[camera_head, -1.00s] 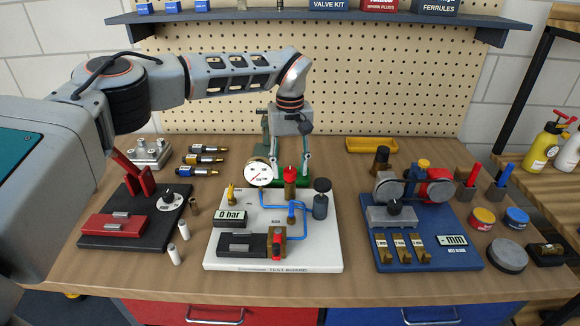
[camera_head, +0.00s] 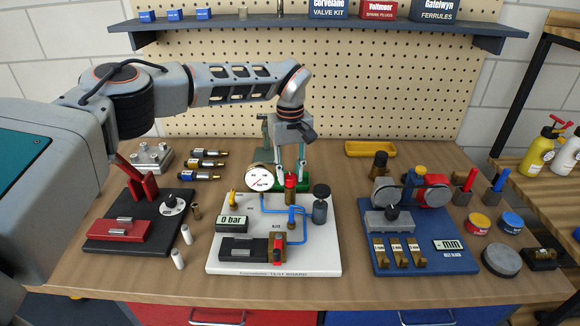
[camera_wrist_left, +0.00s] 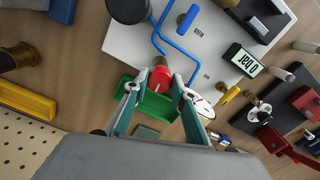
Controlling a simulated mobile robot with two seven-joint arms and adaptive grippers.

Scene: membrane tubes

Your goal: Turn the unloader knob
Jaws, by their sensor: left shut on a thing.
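The red knob (camera_head: 290,180) stands at the back of the white test board (camera_head: 230,262), beside the round white gauge (camera_head: 261,178). I take it to be the unloader knob. My left gripper (camera_head: 290,171) reaches down over it from above and behind. In the left wrist view the red knob (camera_wrist_left: 160,78), with a pale line on top, sits between the two fingertips of my left gripper (camera_wrist_left: 156,86), which is shut on it. The digital display (camera_head: 231,221) reads 0 bar. My right gripper is not in view.
A dark grey cylinder (camera_head: 320,208) and blue pipes (camera_head: 303,233) are close to the knob on the board. A black board (camera_head: 108,246) stands left, a blue board (camera_head: 400,263) right. A shelf (camera_head: 230,29) overhangs the back.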

